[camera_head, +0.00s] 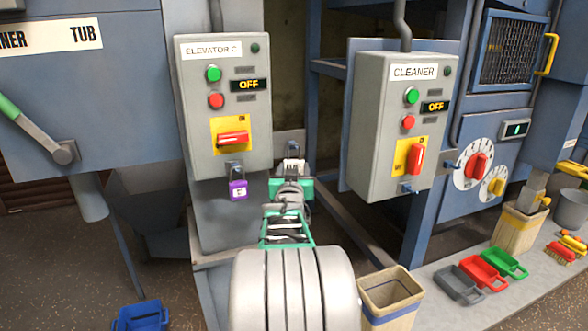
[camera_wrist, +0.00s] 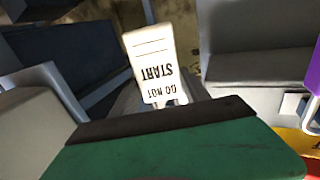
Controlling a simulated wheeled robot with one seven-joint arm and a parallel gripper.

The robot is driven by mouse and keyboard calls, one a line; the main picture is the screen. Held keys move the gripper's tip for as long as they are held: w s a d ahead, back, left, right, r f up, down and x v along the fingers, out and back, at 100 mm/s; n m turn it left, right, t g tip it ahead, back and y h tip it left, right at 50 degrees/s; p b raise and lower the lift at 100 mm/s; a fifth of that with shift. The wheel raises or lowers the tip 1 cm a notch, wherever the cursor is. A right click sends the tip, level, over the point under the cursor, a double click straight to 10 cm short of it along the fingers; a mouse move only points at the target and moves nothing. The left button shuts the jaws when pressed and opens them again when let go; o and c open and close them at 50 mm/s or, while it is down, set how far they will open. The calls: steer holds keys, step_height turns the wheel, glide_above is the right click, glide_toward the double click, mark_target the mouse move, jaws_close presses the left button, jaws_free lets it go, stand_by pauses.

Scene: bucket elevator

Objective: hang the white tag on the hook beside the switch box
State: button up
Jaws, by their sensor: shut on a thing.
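The white tag (camera_head: 293,167) is at the tip of my gripper (camera_head: 291,180), to the right of the lower part of the ELEVATOR C switch box (camera_head: 221,165). In the wrist view the tag (camera_wrist: 151,62) reads DO NOT START upside down and sticks out beyond the dark edge of my green gripper (camera_wrist: 165,112). My gripper is shut on the tag's near end, which is partly hidden. A small grey fitting, perhaps the hook (camera_head: 294,147), shows just above the tag. I cannot tell whether the tag touches it.
A purple padlock (camera_head: 238,189) hangs below the red switch (camera_head: 233,138) on the ELEVATOR C box. The CLEANER box (camera_head: 380,165) stands close on the right. Below are a tan bin (camera_head: 391,295), a blue scoop (camera_head: 143,317) and several coloured scoops (camera_head: 482,272).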

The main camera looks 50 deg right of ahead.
steer(key=shift+r, duration=0.1)
steer(key=o, duration=1.5)
steer(key=shift+c, duration=0.2)
steer(key=shift+s, duration=0.1)
steer(key=s+a+b, duration=0.3)
steer(key=s+a, duration=0.2)
steer(key=s, duration=0.3)
steer(key=shift+s+f, duration=0.25)
